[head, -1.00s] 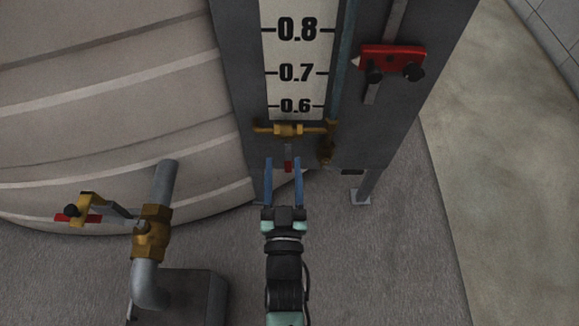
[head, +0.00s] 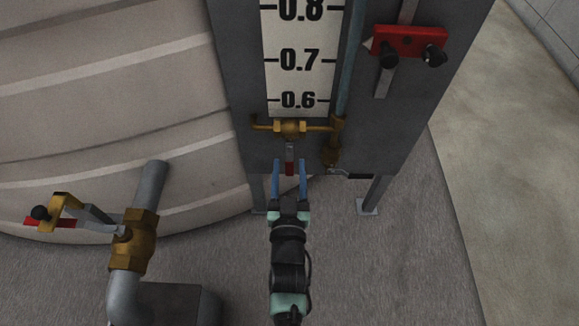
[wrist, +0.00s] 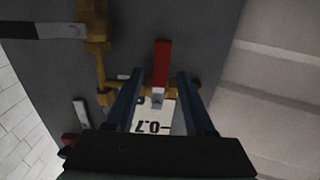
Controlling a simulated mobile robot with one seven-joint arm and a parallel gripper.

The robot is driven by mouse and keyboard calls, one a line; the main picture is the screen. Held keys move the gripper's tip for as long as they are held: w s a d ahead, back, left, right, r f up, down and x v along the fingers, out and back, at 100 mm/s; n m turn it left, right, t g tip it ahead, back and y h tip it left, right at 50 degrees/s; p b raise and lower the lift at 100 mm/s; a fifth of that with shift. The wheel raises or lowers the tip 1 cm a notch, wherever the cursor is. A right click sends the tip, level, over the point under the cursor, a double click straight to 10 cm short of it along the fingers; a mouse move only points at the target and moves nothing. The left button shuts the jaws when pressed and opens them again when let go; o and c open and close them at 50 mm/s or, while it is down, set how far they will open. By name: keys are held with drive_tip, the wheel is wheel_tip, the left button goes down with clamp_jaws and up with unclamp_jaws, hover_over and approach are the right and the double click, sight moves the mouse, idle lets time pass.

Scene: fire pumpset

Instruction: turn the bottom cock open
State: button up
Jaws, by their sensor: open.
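The bottom cock (head: 290,128) is a brass valve at the foot of the level scale. Its small lever with a red grip (head: 289,169) hangs straight down. My gripper (head: 289,163) is open, its two blue fingers on either side of the lever in the head view. In the wrist view the red grip (wrist: 161,62) shows between and beyond the dark fingers (wrist: 155,74), with a gap on both sides. I cannot tell how far the fingertips are from the lever in depth. No contact is visible.
A red pointer block (head: 408,42) is on the panel above right. A pipe with a brass valve (head: 136,240) stands at lower left. Open floor (head: 400,270) lies at lower right.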

drive_tip(key=shift+w, duration=0.9)
clamp_jaws()
idle(0.9)
